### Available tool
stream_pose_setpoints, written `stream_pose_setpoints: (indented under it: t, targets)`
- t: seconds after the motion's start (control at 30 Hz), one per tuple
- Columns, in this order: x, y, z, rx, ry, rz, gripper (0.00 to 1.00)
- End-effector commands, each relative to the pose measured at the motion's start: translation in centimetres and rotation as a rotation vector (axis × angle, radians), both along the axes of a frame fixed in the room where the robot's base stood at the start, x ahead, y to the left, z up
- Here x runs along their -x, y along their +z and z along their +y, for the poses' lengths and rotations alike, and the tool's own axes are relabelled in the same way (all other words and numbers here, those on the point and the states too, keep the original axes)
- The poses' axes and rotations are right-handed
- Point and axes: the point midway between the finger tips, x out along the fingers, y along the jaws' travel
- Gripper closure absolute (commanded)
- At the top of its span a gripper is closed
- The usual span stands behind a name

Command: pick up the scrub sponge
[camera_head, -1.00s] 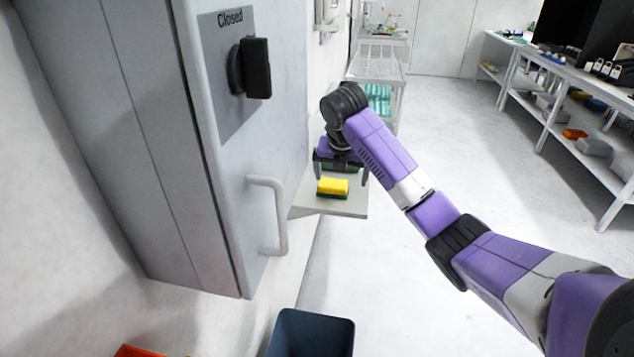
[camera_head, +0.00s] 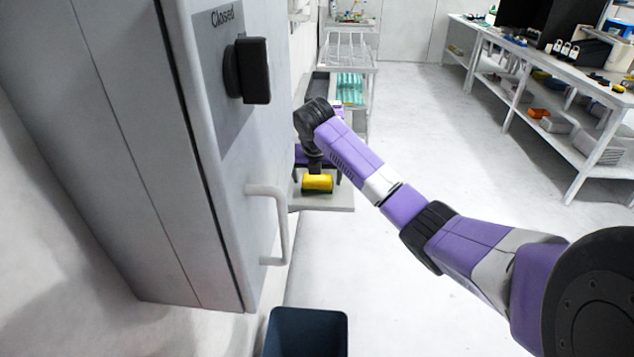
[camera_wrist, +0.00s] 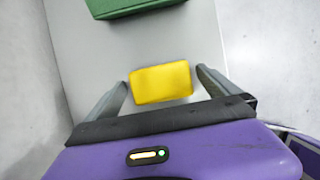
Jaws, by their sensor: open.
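The scrub sponge (camera_head: 317,183) is a yellow block with a dark green underside. It lies on a small pale shelf (camera_head: 325,203) beside the grey cabinet. In the wrist view the sponge (camera_wrist: 160,83) shows its yellow top between my two grey fingers. My gripper (camera_wrist: 162,79) is open, with one finger on each side of the sponge.
A green block (camera_wrist: 135,6) lies on the same shelf beyond the sponge. The grey cabinet (camera_head: 215,190) with its handle (camera_head: 279,225) stands close on the left. A dark blue bin (camera_head: 306,330) is below. The floor to the right is clear up to the workbench (camera_head: 560,75).

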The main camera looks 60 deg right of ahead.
Motion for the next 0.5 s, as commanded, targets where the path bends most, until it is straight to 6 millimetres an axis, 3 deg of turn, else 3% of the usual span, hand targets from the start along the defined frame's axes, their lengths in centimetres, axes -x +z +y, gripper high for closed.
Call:
stream_pose_setpoints:
  t: [0.3,0.5]
  targets:
    - [-0.10,-0.70,-0.24,0.000,0.000,0.000,0.00]
    - [-0.10,-0.67,-0.24,0.000,0.000,0.000,0.37]
